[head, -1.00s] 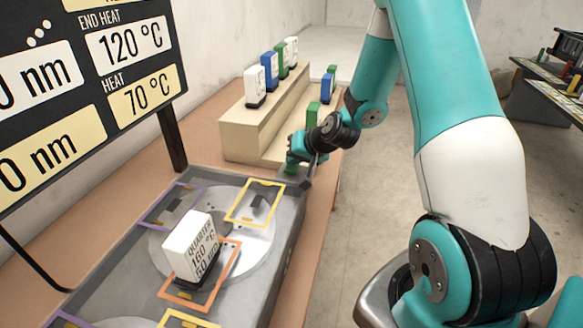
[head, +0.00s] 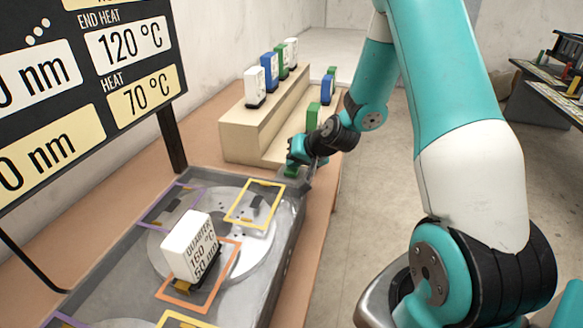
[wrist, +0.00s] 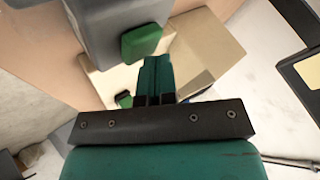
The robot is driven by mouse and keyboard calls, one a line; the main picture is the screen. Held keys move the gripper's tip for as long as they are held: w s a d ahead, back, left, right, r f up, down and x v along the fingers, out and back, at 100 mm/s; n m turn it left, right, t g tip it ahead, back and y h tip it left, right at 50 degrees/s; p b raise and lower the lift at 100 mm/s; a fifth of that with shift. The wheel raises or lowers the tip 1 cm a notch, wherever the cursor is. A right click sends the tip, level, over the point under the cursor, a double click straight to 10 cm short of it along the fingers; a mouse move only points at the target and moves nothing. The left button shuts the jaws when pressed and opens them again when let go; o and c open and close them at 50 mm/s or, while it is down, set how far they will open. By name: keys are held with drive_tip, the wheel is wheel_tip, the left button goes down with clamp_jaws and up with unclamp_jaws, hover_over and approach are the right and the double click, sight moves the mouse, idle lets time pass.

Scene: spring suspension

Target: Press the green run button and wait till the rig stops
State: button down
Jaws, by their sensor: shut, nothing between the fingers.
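The green run button (head: 290,172) is at the far right corner of the grey rig (head: 285,225). It also shows in the wrist view (wrist: 142,42), on the grey housing. My gripper (head: 295,160) is just above the button in the head view. In the wrist view my gripper (wrist: 158,62) is shut and empty, its tips close to the button; I cannot tell if they touch it. A white block marked "QUARTER 160 °C" (head: 190,242) stands over the orange frame of the rig. A gold piece shows under its lower edge.
A dark display board (head: 138,100) at left reads 120 °C end heat and 70 °C heat. A beige stepped stand (head: 240,135) behind the rig bears white, blue and green blocks. Open floor (head: 375,220) lies to the right.

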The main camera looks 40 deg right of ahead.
drive_tip(key=shift+r+p, duration=0.6)
drive_tip(key=shift+r, duration=0.4)
wheel_tip(320, 180, up, 5)
drive_tip(key=p, duration=0.3)
drive_tip(key=shift+p, duration=0.4)
drive_tip(key=s+a+r+n+g+y, duration=0.25)
drive_tip(key=s+a+r, duration=0.2)
drive_tip(key=a, duration=0.45)
drive_tip(key=s+a+r+n+g+y, duration=0.1)
drive_tip(key=s+a+r+n+g, duration=0.1)
drive_tip(key=s+a+r+n, duration=0.5)
drive_tip(key=s+a+r+n+g, duration=0.2)
drive_tip(key=s+a, duration=0.2)
drive_tip(key=s, duration=0.4)
drive_tip(key=s+a+r+n+g+h, duration=0.1)
drive_tip(key=s+a, duration=0.3)
drive_tip(key=s, duration=0.4)
drive_tip(key=shift+s+a+r+n+g, duration=0.35)
drive_tip(key=shift+r+n+g, duration=0.1)
drive_tip(key=shift+r+g, duration=0.3)
